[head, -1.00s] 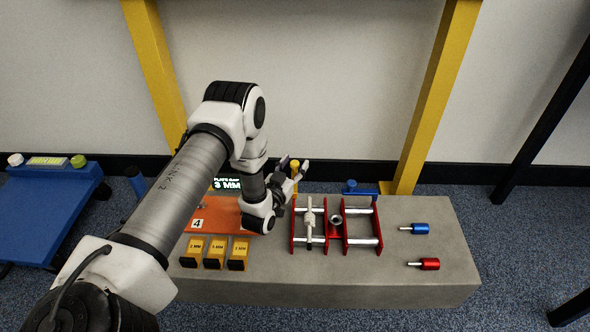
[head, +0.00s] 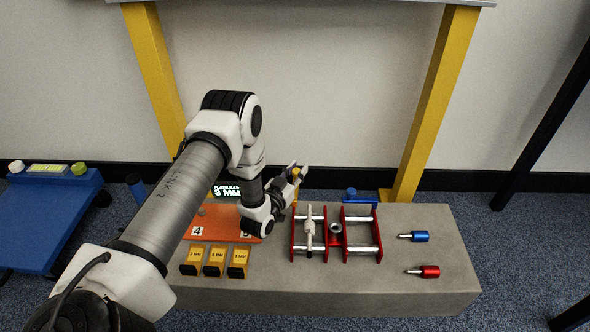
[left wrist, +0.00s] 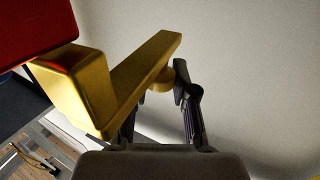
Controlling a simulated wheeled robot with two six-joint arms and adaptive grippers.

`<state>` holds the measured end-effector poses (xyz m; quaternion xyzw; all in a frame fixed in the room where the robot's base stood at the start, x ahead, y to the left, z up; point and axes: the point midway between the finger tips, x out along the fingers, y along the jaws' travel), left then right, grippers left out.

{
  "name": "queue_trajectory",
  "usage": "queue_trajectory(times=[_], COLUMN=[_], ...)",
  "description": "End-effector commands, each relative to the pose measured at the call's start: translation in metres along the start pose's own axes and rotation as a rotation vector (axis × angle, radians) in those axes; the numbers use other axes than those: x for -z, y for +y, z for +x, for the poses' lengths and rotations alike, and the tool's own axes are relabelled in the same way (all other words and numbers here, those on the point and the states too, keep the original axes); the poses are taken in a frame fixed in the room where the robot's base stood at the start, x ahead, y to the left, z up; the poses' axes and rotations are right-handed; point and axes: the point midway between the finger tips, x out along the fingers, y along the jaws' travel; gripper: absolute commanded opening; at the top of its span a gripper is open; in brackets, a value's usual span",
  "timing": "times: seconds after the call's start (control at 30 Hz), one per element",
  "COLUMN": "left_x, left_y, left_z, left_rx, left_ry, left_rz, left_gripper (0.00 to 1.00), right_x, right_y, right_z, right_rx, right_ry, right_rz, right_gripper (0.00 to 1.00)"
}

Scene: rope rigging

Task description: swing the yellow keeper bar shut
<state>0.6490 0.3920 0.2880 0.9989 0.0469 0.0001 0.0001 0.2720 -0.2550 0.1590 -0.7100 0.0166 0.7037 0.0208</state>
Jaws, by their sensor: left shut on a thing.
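The yellow keeper bar (left wrist: 140,75) shows large in the left wrist view, with a thick block at its near left end and a round knob (left wrist: 162,80) below it. In the head view only a small yellow part (head: 295,173) of it shows, behind the left side of the red frame. My left gripper (head: 298,175) is there, shut on the knob of the keeper bar. Its two dark fingers (left wrist: 160,95) stand on either side of the knob in the left wrist view. The rest of the bar is hidden by my gripper in the head view. My right gripper is not in view.
The red frame (head: 346,251) with silver rods stands on the grey block (head: 430,285). A blue bar (head: 362,197) is behind it. A blue pin (head: 415,236) and a red pin (head: 424,271) lie right. Orange plate (head: 220,221) and several yellow gauge blocks (head: 214,257) are left.

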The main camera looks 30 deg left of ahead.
Motion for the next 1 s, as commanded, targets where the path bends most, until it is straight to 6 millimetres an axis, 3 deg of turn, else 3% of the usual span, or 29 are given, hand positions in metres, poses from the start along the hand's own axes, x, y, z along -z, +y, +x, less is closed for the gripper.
queue_trajectory(times=[0.5, 1.0], left_x=[0.002, -0.001], left_y=[0.027, 0.058], left_z=[0.006, -0.001], left_rx=[-0.397, -0.828], left_ry=[0.0, 0.001], left_rz=[0.003, 0.004], left_gripper=[0.0, 0.0], right_x=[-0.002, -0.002], right_y=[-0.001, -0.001], right_z=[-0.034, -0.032], right_rx=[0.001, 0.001], right_ry=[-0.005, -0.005], right_rz=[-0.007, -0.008], right_gripper=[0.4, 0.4])
